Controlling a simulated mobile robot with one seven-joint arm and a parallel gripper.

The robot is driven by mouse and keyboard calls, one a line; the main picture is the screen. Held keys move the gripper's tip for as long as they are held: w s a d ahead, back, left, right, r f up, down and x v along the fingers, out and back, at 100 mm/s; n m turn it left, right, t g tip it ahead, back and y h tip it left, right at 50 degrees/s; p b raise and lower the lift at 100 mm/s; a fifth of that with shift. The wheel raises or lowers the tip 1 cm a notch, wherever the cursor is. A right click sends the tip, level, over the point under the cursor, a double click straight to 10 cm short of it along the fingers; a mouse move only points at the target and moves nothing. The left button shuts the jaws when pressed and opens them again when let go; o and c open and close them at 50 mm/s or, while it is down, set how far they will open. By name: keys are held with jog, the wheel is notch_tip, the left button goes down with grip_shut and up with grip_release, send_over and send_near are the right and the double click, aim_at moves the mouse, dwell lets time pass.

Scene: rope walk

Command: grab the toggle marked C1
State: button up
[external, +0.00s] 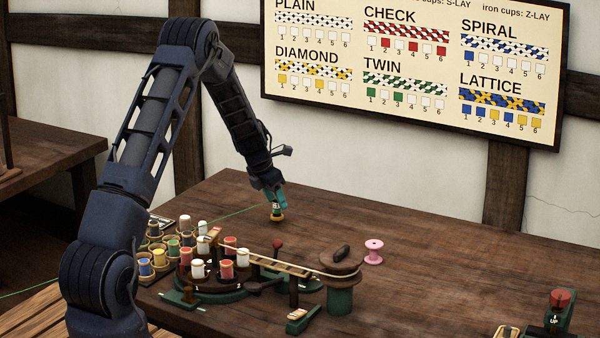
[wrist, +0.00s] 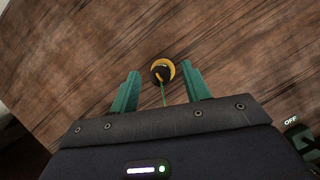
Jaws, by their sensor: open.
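My gripper (external: 274,202) is low over the middle of the table in the external view. In the wrist view my gripper (wrist: 160,69) is open, with its two green fingers apart. A small dark round piece with a yellow rim (wrist: 163,71) shows between and just beyond the fingertips, with a green cord running from it toward my gripper. In the external view the yellow-rimmed piece (external: 277,217) is right under the fingertips. I cannot tell whether the fingers touch it. No C1 mark is legible in either view, so I cannot tell if this is the toggle.
A rope-braiding machine with several bobbins (external: 227,270) stands left of centre, with a wooden-topped green post (external: 341,280) beside it. A pink spool (external: 374,251) stands to its right. A red-topped device (external: 560,308) is at lower right. The table's right side is mostly clear.

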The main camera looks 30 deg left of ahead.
jog(key=x, duration=0.3)
jog(key=shift+w+f, duration=0.15)
jog(key=shift+c, duration=0.5)
grip_shut()
